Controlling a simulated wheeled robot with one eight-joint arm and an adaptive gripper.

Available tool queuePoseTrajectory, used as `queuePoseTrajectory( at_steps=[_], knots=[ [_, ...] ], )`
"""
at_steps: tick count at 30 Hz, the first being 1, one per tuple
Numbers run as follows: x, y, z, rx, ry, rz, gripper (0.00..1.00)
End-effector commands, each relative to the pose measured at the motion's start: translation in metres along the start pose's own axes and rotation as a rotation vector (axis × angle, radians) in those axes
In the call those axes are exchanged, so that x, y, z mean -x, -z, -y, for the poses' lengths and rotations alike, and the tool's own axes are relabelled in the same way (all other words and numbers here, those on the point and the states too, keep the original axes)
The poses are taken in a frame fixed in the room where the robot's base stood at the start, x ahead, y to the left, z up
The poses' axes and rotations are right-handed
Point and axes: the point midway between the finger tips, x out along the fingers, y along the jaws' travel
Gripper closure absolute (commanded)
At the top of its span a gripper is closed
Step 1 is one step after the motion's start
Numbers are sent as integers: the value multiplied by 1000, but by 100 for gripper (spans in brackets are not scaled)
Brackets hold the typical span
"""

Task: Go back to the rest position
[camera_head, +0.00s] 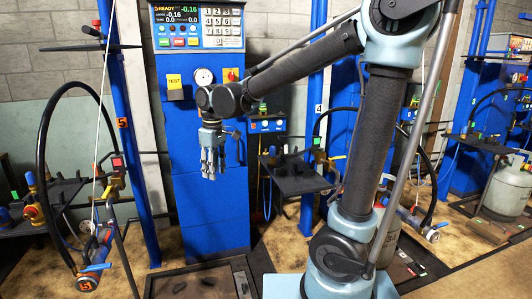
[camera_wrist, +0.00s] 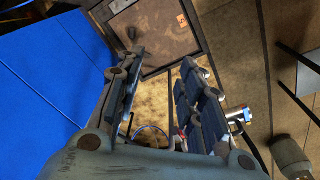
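My gripper (camera_head: 213,172) hangs with its fingers pointing down in front of the blue scale cabinet (camera_head: 209,215), below the keypad panel. My arm reaches from the right of the head view, up and over to the left, with the elbow near the top.
A yellow TEST tag (camera_head: 174,82) and the keypad panel (camera_head: 220,25) are on the cabinet. A dark shelf (camera_head: 297,182) stands to its right. A hose stand (camera_head: 45,180) is at left. A gas cylinder (camera_head: 507,188) stands at far right. A floor plate (camera_wrist: 155,30) lies below.

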Motion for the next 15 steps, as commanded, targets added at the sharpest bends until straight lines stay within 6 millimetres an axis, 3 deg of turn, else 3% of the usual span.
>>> queuePoseTrajectory(
  at_steps=[1, 6, 15],
  knots=[
    [2, -21, -14, -50, -5, -4, 65],
    [5, -83, -46, -201, -19, -17, 65],
    [-3, -192, -75, -468, -48, -39, 65]
  ],
)
